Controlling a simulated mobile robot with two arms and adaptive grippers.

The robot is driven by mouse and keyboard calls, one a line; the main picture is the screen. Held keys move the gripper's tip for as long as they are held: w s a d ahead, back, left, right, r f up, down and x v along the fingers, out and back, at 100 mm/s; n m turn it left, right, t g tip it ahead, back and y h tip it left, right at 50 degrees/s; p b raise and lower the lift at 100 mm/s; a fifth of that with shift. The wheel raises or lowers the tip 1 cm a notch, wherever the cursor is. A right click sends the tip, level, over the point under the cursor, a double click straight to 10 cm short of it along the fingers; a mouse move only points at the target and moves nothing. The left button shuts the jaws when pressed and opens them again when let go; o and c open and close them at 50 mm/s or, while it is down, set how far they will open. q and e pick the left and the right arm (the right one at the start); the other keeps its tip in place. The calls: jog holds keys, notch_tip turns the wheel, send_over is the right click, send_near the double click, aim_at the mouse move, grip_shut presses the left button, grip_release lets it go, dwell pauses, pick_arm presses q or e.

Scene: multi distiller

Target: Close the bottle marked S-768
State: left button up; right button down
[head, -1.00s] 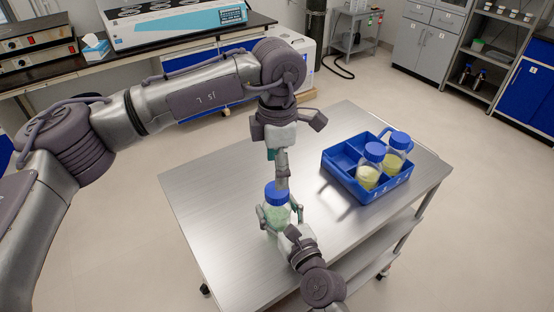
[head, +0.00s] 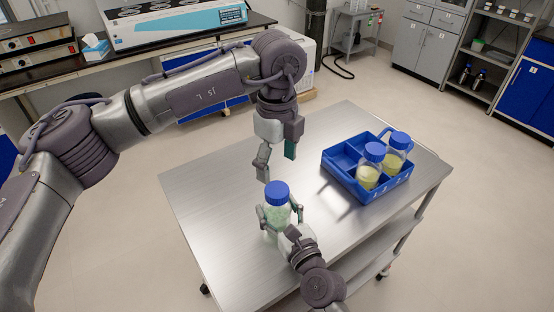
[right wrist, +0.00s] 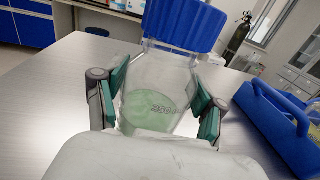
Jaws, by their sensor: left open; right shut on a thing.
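A clear bottle (head: 277,214) with pale green contents stands on the metal table. Its blue cap (head: 277,192) sits on top; I cannot tell how tight it is. In the right wrist view the bottle (right wrist: 158,105) shows a "250" mark, and its blue cap (right wrist: 184,24) is at the top; no S-768 mark is readable. My right gripper (head: 281,220) is shut around the bottle's body, with a green-padded finger on each side. My left gripper (head: 276,163) is open and empty above the cap, its fingers spread and apart from it.
A blue divided crate (head: 340,178) on the table's right side holds two blue-capped bottles (head: 370,165) (head: 397,150) with yellowish contents. The metal table (head: 215,205) is clear left of the held bottle. A bench with equipment stands behind.

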aim_at(277, 189)
pick_arm(q)
jog(key=shift+n, duration=0.5)
jog(key=shift+f, duration=4)
jog(key=shift+c, duration=0.2)
